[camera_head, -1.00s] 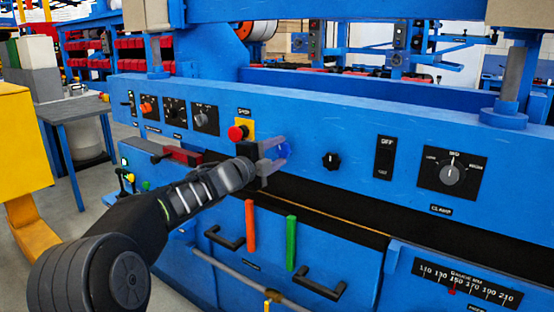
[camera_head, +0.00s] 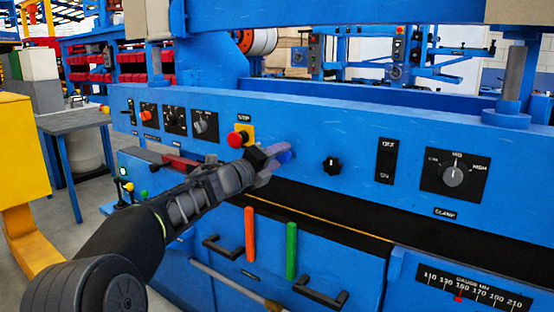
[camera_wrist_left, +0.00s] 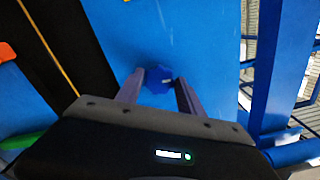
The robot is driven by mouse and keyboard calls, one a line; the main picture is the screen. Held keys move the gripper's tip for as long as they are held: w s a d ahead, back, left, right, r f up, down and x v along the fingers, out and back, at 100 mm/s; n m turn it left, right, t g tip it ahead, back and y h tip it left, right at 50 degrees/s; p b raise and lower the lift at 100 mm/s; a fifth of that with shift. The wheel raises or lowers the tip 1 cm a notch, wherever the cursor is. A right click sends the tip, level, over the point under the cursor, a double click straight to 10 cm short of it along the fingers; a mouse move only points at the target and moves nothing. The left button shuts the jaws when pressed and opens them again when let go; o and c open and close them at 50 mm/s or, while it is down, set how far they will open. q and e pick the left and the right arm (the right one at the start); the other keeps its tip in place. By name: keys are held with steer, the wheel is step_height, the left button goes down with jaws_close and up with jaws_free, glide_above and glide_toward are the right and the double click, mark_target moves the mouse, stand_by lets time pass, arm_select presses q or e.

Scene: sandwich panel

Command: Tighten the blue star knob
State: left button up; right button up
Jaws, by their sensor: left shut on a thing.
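The blue star knob (camera_head: 286,152) is on the sloped blue panel, right of the red stop button. It also shows in the left wrist view (camera_wrist_left: 158,80), between my two fingers. My left gripper (camera_head: 281,156) is at the panel, shut on the knob, with one finger on each side of it. In the head view the fingers and wrist partly hide the knob. How tight the knob is cannot be seen. My right gripper is in neither view.
The red stop button (camera_head: 238,136) on its yellow plate is close to the left of my gripper. Orange (camera_head: 249,234) and green (camera_head: 291,250) handles stand below the panel. Further right is the clamp dial (camera_head: 453,175).

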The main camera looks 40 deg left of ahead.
arm_select(q)
steer(key=shift+f, duration=0.1)
steer(key=o, duration=1.4)
steer(key=shift+c, duration=0.2)
steer(key=s, duration=0.7)
steer(key=shift+s+p, duration=0.3)
steer(key=shift+s, duration=0.1)
steer(key=shift+d, duration=0.1)
